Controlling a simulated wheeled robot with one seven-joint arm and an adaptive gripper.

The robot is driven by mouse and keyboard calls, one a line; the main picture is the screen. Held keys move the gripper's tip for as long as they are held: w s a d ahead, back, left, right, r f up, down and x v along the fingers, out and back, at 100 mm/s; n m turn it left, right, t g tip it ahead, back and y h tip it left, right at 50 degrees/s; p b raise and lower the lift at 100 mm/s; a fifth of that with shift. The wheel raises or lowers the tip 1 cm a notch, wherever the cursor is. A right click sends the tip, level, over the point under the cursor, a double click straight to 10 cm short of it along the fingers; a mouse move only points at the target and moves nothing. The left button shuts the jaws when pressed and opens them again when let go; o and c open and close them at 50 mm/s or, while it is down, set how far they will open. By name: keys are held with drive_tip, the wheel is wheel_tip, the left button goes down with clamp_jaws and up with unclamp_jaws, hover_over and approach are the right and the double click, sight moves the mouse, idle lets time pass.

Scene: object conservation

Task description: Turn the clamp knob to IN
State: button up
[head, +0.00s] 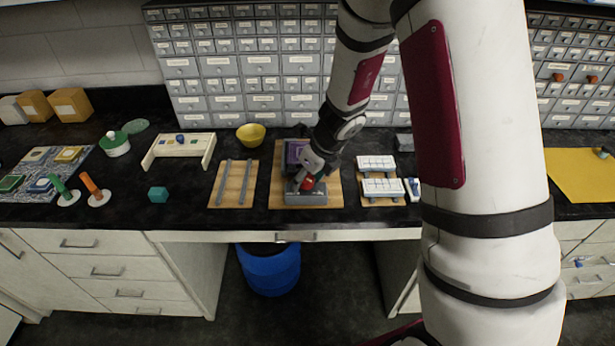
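The clamp device stands on a wooden board (279,192) on the black bench, near the middle of the picture. It has a grey block (305,198) at the front and a purple part (295,149) behind. A small red knob (308,184) shows at the top of the grey block. My gripper (306,180) points down at the red knob, with its fingers at or around it. The fingers are small here and partly hide the knob. I cannot tell whether they touch or grip it. Any IN marking is too small to read.
Drawer cabinets (262,70) stand behind.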

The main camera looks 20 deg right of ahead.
drive_tip(key=v, duration=1.2)
drive_tip(key=shift+w, duration=0.1)
